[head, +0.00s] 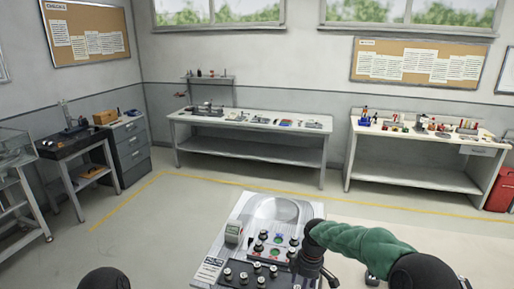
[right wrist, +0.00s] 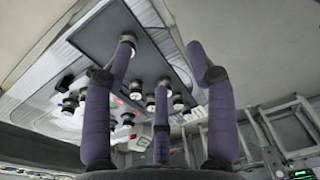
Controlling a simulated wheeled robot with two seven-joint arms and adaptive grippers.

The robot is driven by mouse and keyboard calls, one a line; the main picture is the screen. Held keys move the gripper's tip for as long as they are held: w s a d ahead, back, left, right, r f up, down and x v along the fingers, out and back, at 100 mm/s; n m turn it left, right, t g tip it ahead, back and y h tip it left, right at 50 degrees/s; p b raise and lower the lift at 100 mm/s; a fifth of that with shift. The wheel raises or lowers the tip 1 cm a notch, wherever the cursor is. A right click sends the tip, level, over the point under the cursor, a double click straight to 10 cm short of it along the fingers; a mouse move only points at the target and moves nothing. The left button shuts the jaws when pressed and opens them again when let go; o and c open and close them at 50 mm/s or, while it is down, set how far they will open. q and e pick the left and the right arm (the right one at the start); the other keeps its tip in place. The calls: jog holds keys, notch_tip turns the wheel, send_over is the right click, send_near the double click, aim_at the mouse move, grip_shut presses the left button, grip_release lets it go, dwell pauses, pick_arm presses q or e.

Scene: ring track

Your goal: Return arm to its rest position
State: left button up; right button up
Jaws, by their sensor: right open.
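My right arm reaches in from the right in the head view, with my right gripper (head: 306,270) pointing down at the right side of the panel (head: 209,272). In the right wrist view the purple fingers of this gripper (right wrist: 161,62) are spread open with nothing held between them. The left fingertip overlaps a pale-topped knob there; I cannot tell whether they touch. My left gripper is not in view. The panel carries several dark knobs with pale tops, and red and green round marks.
A long workbench (head: 250,128) and a second bench (head: 415,178) stand along the back wall. A dark drawer cabinet (head: 131,152) stands at left. The floor between is clear.

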jog(key=s+a+f+m+y+b, duration=0.15)
jog(key=s+f+m, duration=0.35)
jog(key=f, duration=0.5)
jog(key=s+a+f+m+y+b, duration=0.1)
jog(key=s+a+f+m+b, duration=0.1)
jog(key=s+f, duration=0.6)
jog(key=s+a+f+m+y+b, duration=0.15)
jog(key=s+f+m, duration=0.3)
jog(key=f, duration=0.65)
jog(key=s+f+m+h+b, duration=0.1)
jog(key=s+f+m+b, duration=0.2)
jog(key=s, duration=0.9)
jog(key=f+m, duration=0.2)
jog(key=m, duration=0.1)
jog(key=shift+a, duration=0.15)
